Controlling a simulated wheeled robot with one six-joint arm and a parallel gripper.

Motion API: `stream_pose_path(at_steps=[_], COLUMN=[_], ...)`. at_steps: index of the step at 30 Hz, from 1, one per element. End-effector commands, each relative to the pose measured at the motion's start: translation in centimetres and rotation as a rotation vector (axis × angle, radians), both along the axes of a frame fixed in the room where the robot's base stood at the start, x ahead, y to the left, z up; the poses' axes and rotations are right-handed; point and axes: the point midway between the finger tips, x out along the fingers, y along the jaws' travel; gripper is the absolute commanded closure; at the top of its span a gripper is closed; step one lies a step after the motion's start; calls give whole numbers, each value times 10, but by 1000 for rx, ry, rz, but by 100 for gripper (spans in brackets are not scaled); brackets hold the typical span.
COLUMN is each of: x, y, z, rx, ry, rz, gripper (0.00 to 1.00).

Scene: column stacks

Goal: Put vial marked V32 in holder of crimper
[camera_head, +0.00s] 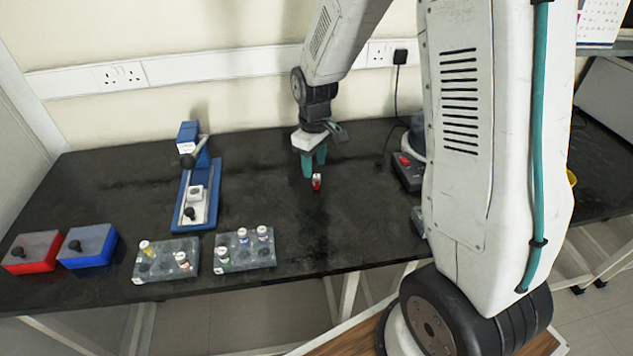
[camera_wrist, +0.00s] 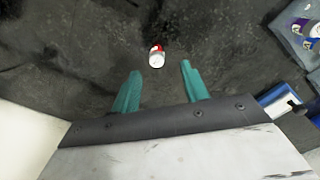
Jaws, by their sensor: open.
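A small red and white vial (camera_head: 317,182) stands alone on the black bench; its marking is not readable. In the wrist view the vial (camera_wrist: 157,56) lies just beyond the gap between the fingertips. My gripper (camera_head: 314,164) is open and empty, pointing down with teal fingers above and close to the vial. The fingers also show in the wrist view (camera_wrist: 161,69), apart from the vial. The blue crimper (camera_head: 188,145) stands to the left, with a lever and a pale base plate. A small whitish block (camera_head: 196,192) on that plate may be its holder.
Two grey racks (camera_head: 150,270) (camera_head: 240,263) with several vials stand at the front left. A red box (camera_head: 30,254) and a blue box (camera_head: 87,248) are farther left. A dark device (camera_head: 408,172) stands to the right. The bench between crimper and vial is clear.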

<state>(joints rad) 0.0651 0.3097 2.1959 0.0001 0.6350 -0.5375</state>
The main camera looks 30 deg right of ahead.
Motion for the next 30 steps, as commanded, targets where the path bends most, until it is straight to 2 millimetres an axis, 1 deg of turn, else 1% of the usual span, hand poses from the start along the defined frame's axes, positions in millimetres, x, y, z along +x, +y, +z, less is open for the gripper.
stream_pose_path(at_steps=[1,3,7,10,15,16,17,18,20,21,30], x=[-1,-3,-2,-2,-2,-2,-2,-2,-2,-2,-2], y=[-3,-6,-5,-5,-5,-5,-5,-5,-5,-5,-5], z=[-10,-20,-35,-39,-39,-39,-39,-39,-39,-39,-38], rx=[0,0,0,0,0,0,0,0,0,0,0], ry=[4,4,2,2,1,1,1,1,1,1,1], rz=[-2,-2,-1,-1,-2,-2,-2,-2,-2,-2,-2], gripper=[55,55,55,55,55,58,66,78,94,100,100])
